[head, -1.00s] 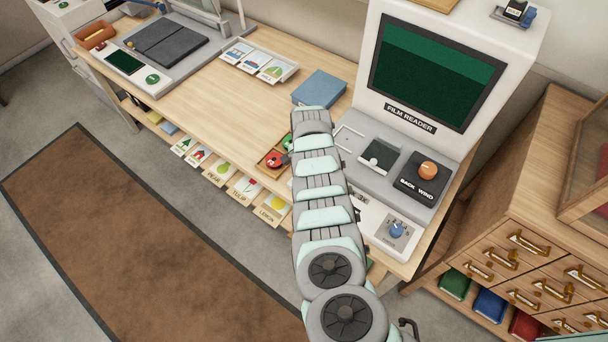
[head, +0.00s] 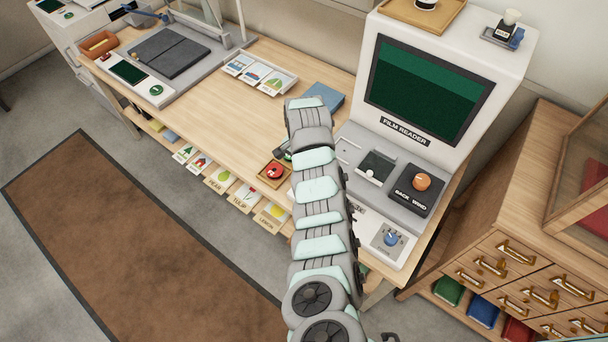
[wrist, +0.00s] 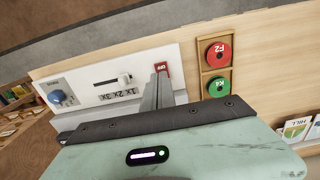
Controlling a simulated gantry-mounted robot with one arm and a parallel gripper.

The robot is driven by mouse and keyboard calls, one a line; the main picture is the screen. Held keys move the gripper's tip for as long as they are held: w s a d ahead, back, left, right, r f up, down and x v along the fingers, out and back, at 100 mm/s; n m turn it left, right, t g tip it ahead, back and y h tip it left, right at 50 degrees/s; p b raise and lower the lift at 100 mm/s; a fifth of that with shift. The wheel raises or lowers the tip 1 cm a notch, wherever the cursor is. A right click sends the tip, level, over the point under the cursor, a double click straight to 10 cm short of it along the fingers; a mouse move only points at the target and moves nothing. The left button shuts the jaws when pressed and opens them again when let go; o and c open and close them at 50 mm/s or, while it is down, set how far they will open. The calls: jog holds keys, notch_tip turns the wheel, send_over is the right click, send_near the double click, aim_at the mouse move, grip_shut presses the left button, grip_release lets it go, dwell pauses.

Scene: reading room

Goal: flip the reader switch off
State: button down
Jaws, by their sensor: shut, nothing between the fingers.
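The film reader (head: 429,82) stands at the right end of the desk, with its dark green screen facing out. In the wrist view, a small red switch (wrist: 162,67) with white lettering that seems to read OFF sits on the reader's white front panel (wrist: 105,68). My gripper (wrist: 160,80) is shut and empty, and its fingertips are just below the switch in the picture. I cannot tell whether they touch it. In the head view my arm hides the switch and most of my gripper.
Beside the switch are a slider (wrist: 124,79) marked with numbers and a blue knob (wrist: 58,96). On the other side a wooden tray (wrist: 205,65) holds a red reel (wrist: 217,52) and a green reel (wrist: 218,84). An orange knob (head: 422,182) is on the reader's deck.

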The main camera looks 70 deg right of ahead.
jog(key=shift+w+a+r, duration=0.1)
jog(key=shift+a+r, duration=0.05)
jog(key=shift+r, duration=0.8)
